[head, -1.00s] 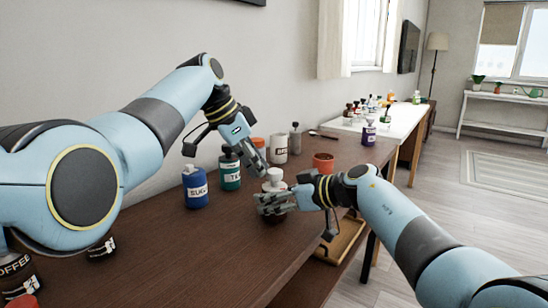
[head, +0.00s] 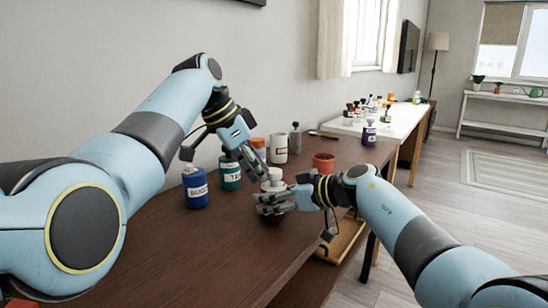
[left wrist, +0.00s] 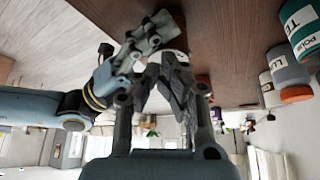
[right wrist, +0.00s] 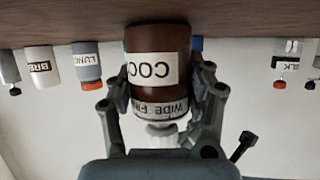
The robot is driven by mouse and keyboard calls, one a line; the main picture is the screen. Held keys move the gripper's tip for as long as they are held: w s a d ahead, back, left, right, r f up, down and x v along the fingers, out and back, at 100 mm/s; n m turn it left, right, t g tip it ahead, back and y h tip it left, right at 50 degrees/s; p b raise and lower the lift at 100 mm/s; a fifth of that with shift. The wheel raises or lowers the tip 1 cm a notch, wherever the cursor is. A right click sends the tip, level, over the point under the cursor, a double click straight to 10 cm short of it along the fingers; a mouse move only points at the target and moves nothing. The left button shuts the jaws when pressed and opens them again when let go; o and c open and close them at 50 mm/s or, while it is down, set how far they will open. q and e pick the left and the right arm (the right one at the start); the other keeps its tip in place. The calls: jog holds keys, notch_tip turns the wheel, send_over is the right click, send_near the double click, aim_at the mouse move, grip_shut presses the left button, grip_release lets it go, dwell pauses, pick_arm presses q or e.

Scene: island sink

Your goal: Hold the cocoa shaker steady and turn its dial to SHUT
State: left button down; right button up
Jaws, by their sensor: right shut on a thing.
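The cocoa shaker is a brown jar with a cream label (right wrist: 158,70), upright on the table. In the right wrist view, which is upside down, a pale band reading "WIDE" and "FIN" (right wrist: 160,107) rings it below a white dial top (right wrist: 163,129). My right gripper (right wrist: 162,92) is shut around the shaker from the side. In the head view its fingers (head: 272,203) hide most of the jar; the white top (head: 273,176) shows above. My left gripper (head: 263,176) points down just beside the top. Its fingertips (left wrist: 162,68) are close together; contact and what the dial points to are unclear.
A blue bottle (head: 195,188), a teal bottle (head: 229,171), a white canister (head: 279,149) and a grey bottle (head: 295,139) stand behind, near the wall. A terracotta pot (head: 323,163) stands to the right. The brown table (head: 200,250) is clear in front.

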pick_arm(q)
notch_tip(320, 180, up, 6)
dwell(0.4)
pick_arm(e)
jog(key=o, duration=1.3)
jog(key=shift+d, duration=0.2)
